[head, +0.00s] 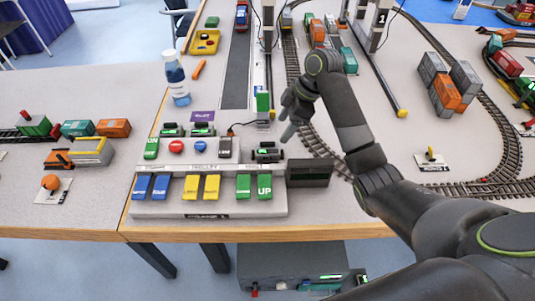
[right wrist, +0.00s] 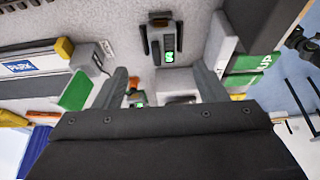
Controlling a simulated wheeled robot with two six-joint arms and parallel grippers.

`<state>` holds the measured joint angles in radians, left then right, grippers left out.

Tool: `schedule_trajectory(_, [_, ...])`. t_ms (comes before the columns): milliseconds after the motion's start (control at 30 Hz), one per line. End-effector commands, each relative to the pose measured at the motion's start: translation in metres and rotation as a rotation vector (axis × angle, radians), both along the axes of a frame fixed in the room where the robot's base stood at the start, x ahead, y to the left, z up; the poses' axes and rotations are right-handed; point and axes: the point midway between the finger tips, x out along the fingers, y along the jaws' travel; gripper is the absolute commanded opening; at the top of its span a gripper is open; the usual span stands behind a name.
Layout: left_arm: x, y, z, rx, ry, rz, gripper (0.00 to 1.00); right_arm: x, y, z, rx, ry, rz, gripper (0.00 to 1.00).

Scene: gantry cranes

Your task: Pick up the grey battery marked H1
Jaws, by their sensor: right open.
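No H1 mark is legible, so I cannot tell which unit is the grey battery. One dark grey unit with a green display (head: 268,152) sits at the right of the control panel. Two similar dark units, a left one (head: 172,130) and a right one (head: 202,131), stand behind the panel's round buttons. My right gripper (head: 284,126) is above the table, just behind and right of the first unit. In the right wrist view its open fingers (right wrist: 158,70) have nothing gripped; a dark unit with a lit green display (right wrist: 163,40) lies beyond the fingertips. My left gripper is out of view.
The control panel (head: 210,208) has blue, yellow and green levers, with a dark box (head: 309,173) at its right. Curved track (head: 310,138) and stacked containers (head: 448,84) lie to the right. The table's front edge is close.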

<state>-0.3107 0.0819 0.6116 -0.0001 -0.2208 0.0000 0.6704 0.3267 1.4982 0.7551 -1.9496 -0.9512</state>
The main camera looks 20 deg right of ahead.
Motion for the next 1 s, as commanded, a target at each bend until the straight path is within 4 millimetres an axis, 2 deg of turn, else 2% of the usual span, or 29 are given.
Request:
schedule_trajectory(100, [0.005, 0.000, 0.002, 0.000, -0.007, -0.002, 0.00, 0.002, 0.010, -0.021, 0.003, 0.002, 0.001, 0.65])
schedule_trajectory(200, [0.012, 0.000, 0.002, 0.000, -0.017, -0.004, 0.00, 0.004, 0.014, -0.033, 0.002, 0.002, 0.000, 0.65])
schedule_trajectory(467, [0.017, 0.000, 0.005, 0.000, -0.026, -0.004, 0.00, 0.005, 0.025, -0.050, 0.002, 0.001, 0.001, 0.65])
schedule_trajectory(600, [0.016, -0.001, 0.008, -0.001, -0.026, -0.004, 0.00, 0.005, 0.038, -0.068, 0.002, 0.002, 0.001, 0.65])
schedule_trajectory(700, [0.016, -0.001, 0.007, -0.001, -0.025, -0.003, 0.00, 0.007, 0.041, -0.080, 0.000, 0.001, -0.001, 0.65])
schedule_trajectory(1000, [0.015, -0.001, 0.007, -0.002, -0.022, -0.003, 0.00, 0.008, 0.043, -0.086, -0.001, -0.002, 0.000, 0.65])
